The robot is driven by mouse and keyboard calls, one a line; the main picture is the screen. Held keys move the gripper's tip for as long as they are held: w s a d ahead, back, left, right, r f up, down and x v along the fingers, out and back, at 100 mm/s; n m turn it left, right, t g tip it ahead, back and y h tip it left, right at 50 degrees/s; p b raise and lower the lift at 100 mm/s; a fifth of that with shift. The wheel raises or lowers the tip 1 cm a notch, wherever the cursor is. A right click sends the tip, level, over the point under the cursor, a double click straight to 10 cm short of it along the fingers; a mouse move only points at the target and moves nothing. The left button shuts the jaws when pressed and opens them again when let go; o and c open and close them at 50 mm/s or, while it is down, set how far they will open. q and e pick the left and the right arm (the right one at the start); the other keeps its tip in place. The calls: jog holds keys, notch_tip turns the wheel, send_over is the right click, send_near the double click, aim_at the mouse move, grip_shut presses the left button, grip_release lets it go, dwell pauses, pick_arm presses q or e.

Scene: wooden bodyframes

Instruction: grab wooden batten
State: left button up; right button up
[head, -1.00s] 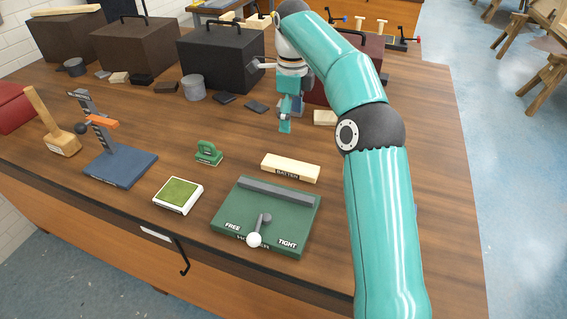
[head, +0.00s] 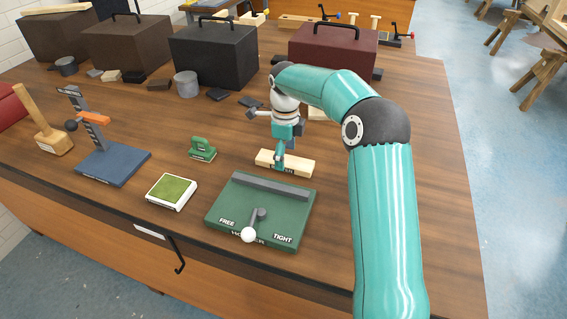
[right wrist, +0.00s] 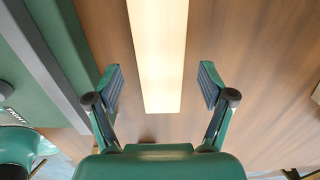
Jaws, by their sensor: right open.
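The wooden batten (head: 302,167) is a pale bar labelled "BATTEN". It lies on the table just behind the green holder board. My right gripper (head: 281,161) is directly over the batten and hides part of its middle and label. In the right wrist view the batten (right wrist: 157,50) runs lengthwise between the two open fingers of the gripper (right wrist: 156,88). There is a gap on each side, and neither finger visibly touches it. My left gripper is not in view.
The green holder board (head: 225,208) with its FREE/TIGHT lever (head: 254,226) is in front of the batten. A green sanding pad (head: 171,191), green clamp-like block (head: 202,149), blue-based stand (head: 112,166) and mallet (head: 45,125) are left. Toolboxes (head: 213,55) line the back.

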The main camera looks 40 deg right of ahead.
jog(key=shift+f, duration=0.8)
jog(key=c, duration=1.3)
jog(key=shift+r, duration=0.1)
